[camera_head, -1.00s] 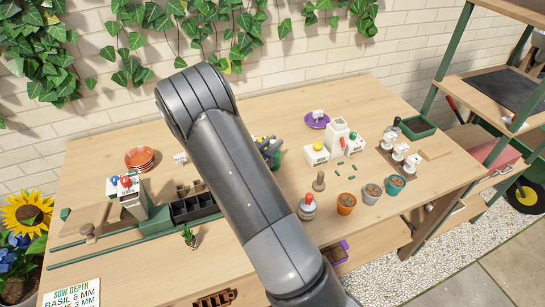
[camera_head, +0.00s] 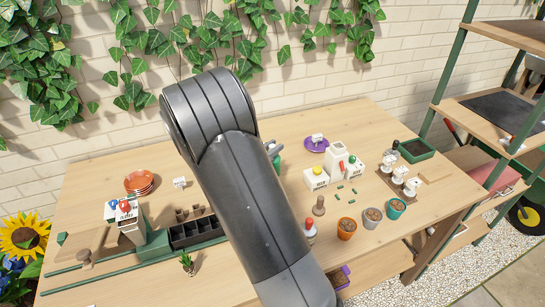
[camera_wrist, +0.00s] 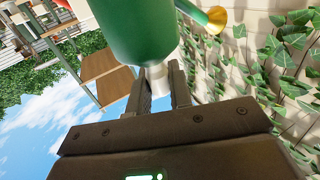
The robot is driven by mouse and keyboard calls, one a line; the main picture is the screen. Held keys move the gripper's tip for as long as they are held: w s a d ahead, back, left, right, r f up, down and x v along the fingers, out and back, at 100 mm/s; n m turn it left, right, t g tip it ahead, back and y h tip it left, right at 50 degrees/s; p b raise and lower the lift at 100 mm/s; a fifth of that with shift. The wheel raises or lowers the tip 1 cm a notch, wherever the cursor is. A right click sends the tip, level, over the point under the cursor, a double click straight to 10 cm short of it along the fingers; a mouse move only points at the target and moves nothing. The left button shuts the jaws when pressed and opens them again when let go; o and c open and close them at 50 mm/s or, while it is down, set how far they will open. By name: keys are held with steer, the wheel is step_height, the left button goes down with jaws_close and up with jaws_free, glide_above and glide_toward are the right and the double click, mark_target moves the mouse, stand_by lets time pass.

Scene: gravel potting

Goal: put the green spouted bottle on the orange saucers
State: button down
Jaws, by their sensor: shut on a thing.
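The green spouted bottle (camera_wrist: 140,28) fills the top of the wrist view, with its brass-coloured spout (camera_wrist: 214,17) pointing right. My gripper (camera_wrist: 160,88) is shut on a pale, narrow part of it. In the head view, my arm hides most of the gripper and bottle; only a bit of green (camera_head: 277,161) shows at the arm's right side. The orange saucers (camera_head: 139,181) are stacked at the back left of the table, to the left of my arm and apart from the bottle. Their top looks empty.
A small white tagged item (camera_head: 180,182) stands just right of the saucers. A black seed tray (camera_head: 196,232) and a white dispenser with coloured knobs (camera_head: 125,212) stand in front. A purple saucer (camera_head: 316,144) and several pots lie right. Bare tabletop surrounds the saucers' back.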

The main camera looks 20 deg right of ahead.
steer(key=shift+r, duration=0.85)
steer(key=shift+w+a+r, duration=0.1)
steer(key=shift+w, duration=0.15)
steer(key=w+a+r+n+t+y, duration=0.3)
steer(key=w+a+n+t+y, duration=0.2)
steer(key=w+a+n+y, duration=0.35)
steer(key=w+a+r+n+t+y, duration=0.3)
steer(key=w+a+n+t+y, duration=0.2)
steer(key=w+a+y, duration=0.5)
steer(key=s+a+n+g+y, duration=0.25)
steer(key=a+n+y, duration=0.2)
steer(key=a, duration=0.55)
steer(key=w+a+f+y, duration=0.1)
steer(key=a+f, duration=1)
steer(key=a, duration=0.1)
steer(key=shift+a, duration=0.4)
